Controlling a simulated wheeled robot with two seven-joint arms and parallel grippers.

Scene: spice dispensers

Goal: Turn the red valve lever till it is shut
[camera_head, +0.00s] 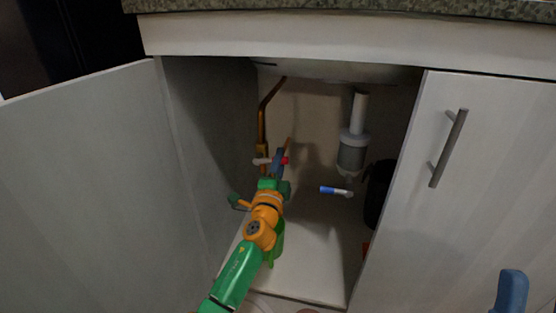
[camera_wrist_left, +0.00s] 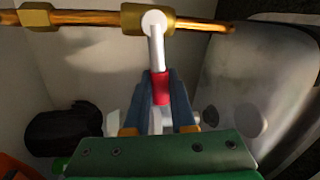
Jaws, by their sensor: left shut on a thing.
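The red valve lever (camera_head: 285,160) sits on a brass pipe inside the open cabinet. In the left wrist view, its white stem runs down from a round pivot on the brass valve body (camera_wrist_left: 133,19) to a red grip (camera_wrist_left: 161,88). The stem lies roughly square across the pipe. My left gripper (camera_head: 279,157) reaches in from below, its blue fingers closed around the red grip; the fingers also show in the left wrist view (camera_wrist_left: 160,84). A blue piece at the lower right (camera_head: 511,290) looks like part of my right gripper, mostly out of frame.
A blue-handled lever (camera_head: 332,190) stands to the right, below a grey-white drain trap (camera_head: 352,150). A dark container (camera_head: 378,194) is behind the right door (camera_head: 470,200). The left door (camera_head: 90,170) is open. The cabinet floor (camera_head: 312,255) is mostly clear.

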